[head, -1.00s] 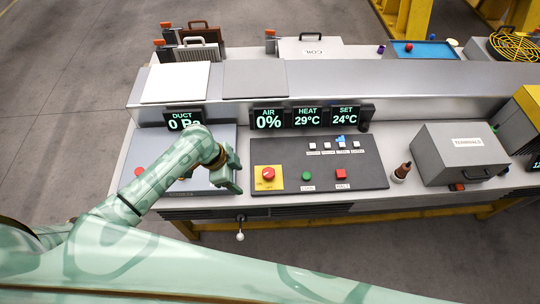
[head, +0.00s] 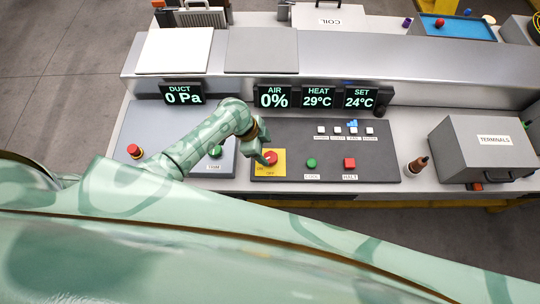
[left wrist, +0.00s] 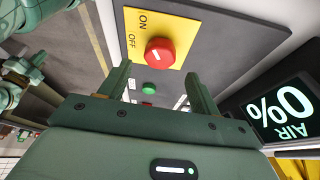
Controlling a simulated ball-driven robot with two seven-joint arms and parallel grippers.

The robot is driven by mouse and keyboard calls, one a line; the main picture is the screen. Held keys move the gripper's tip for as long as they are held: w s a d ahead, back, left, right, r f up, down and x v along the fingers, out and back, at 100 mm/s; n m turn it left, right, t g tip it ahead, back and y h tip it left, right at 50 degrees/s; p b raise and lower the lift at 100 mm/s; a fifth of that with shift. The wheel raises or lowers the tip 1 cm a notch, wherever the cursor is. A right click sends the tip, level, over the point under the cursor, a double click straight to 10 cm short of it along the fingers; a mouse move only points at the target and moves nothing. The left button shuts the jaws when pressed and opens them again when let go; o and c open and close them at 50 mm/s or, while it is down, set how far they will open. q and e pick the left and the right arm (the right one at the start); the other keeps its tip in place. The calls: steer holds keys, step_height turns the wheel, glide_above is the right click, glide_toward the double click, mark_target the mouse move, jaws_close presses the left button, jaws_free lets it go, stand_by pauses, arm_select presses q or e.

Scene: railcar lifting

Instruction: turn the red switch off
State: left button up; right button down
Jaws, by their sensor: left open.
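The red switch (head: 270,157) is a round knob on a yellow plate (head: 265,170) at the left of the dark control panel. In the left wrist view the red switch (left wrist: 160,51) has a short white mark, and the plate (left wrist: 168,22) reads ON and OFF; I cannot tell which the mark points to. My left gripper (head: 262,146) is at the switch and partly covers it from above. In the left wrist view the left gripper (left wrist: 160,82) is open, its fingers apart with the knob beyond their tips and nothing between them. My right gripper is not in view.
The AIR display (head: 276,95) reads 0%. A grey TERMINALS box (head: 486,148) and a brown-topped bottle (head: 416,167) stand further right. Another red knob (head: 134,151) is at left.

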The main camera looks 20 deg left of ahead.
mark_target(271, 157)
arm_select(q)
steer(key=b+x, duration=0.1)
steer(key=x, duration=0.2)
steer(key=shift+f, duration=0.15)
steer(key=shift+d+f, duration=0.3)
steer(key=shift+f, duration=0.2)
steer(key=c, duration=1)
